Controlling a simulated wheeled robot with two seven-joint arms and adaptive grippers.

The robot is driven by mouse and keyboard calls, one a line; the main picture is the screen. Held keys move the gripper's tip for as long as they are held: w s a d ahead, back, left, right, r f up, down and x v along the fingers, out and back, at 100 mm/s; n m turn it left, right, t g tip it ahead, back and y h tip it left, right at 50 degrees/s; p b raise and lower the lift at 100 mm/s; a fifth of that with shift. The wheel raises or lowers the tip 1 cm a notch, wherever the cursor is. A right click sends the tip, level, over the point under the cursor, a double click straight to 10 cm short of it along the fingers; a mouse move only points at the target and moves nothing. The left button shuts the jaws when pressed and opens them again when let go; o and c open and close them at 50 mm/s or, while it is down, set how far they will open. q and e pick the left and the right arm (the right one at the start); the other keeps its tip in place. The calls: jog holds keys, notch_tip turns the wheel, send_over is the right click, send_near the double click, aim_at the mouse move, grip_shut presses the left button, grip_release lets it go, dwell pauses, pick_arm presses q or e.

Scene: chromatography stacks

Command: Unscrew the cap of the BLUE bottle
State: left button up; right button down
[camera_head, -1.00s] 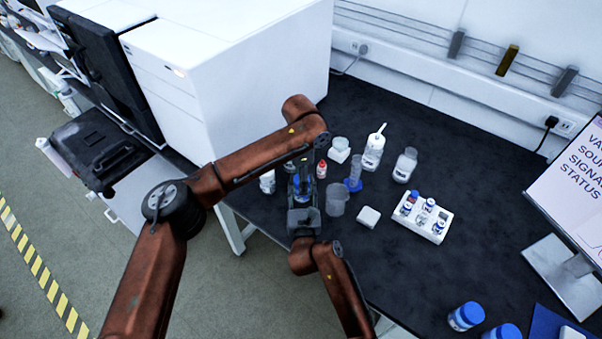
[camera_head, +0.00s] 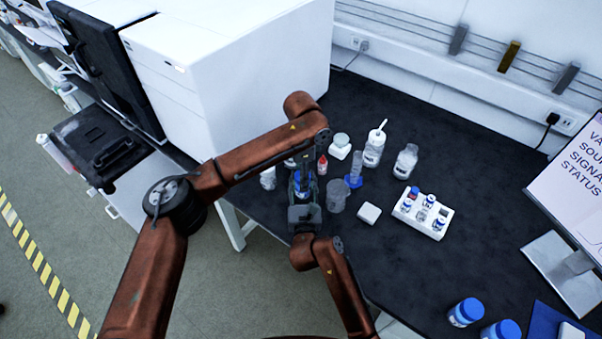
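A bottle with a blue top (camera_head: 303,181) stands near the front edge of the black bench, largely hidden by my grippers. My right gripper (camera_head: 304,192) comes from the front with its fingers on either side of the bottle; whether they press on it is not clear. My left gripper (camera_head: 305,163) hangs down over the bottle from above and behind, close to its top. Its fingertips are too small and covered to tell if they are open or shut on the cap.
Close by stand a clear beaker (camera_head: 337,197), a blue-based cylinder (camera_head: 354,172), a small red-capped bottle (camera_head: 322,165) and a wash bottle (camera_head: 374,148). A white vial rack (camera_head: 423,214) is to the right. Blue-lidded jars (camera_head: 466,313) stand at front right. A large white instrument (camera_head: 230,75) is behind left.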

pick_arm(q)
jog(key=shift+o, duration=1.3)
pick_arm(e)
jog(key=shift+a, duration=0.1)
pick_arm(q)
jog(key=shift+r, duration=2.35)
jog(key=shift+c, duration=0.5)
pick_arm(e)
jog(key=shift+r, duration=0.1)
pick_arm(q)
jog(key=r+m, duration=0.2)
jog(key=shift+w+m, duration=0.3)
jog(key=shift+m, duration=0.1)
jog(key=shift+r+m, duration=0.35)
jog(key=shift+m, duration=0.35)
jog(key=shift+w+f, duration=0.1)
jog(key=shift+f, duration=3.8)
